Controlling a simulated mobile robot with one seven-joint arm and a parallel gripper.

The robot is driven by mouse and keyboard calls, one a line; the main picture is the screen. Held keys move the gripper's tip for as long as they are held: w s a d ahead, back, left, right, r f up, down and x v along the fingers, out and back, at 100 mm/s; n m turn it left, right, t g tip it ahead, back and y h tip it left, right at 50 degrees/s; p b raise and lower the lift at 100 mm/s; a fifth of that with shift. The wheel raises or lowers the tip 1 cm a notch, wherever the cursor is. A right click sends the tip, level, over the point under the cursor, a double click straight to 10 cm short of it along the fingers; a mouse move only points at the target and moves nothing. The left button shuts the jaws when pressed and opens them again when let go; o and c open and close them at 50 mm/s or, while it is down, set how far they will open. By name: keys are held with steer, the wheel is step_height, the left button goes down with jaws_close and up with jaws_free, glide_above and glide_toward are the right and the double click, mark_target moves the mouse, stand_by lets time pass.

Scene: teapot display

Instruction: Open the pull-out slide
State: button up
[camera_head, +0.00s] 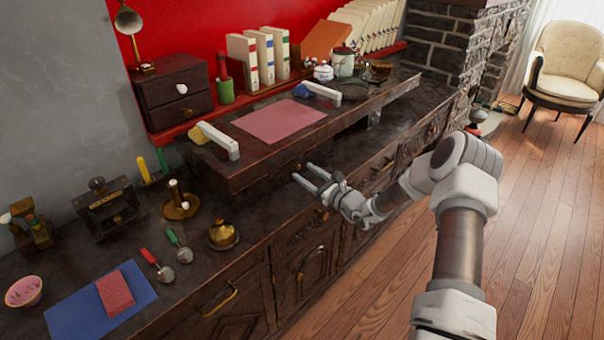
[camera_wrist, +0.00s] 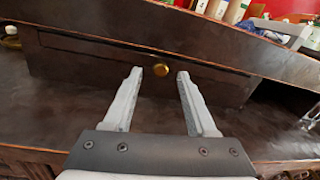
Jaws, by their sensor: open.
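The pull-out slide (camera_wrist: 95,52) is a flat dark wooden front with a small round brass knob (camera_wrist: 161,69), set under the raised shelf and looking shut. In the head view the front is seen steeply from the side and its knob is hard to make out beside the fingers. My gripper (camera_head: 302,171) is open in front of the shelf, low over the counter. In the wrist view its two fingers (camera_wrist: 160,75) point at the front, with the knob showing between the tips. Nothing is held, and I cannot tell whether the fingertips reach the knob.
The raised shelf carries a pink mat (camera_head: 280,121) and white handle-like pieces (camera_head: 220,140). A brass bell (camera_head: 223,235), spoons and a candle holder (camera_head: 180,203) stand on the counter left of my gripper. The wooden floor (camera_head: 535,220) to the right is clear.

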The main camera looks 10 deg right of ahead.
steer(key=shift+x, duration=1.15)
jaws_close()
stand_by(0.6)
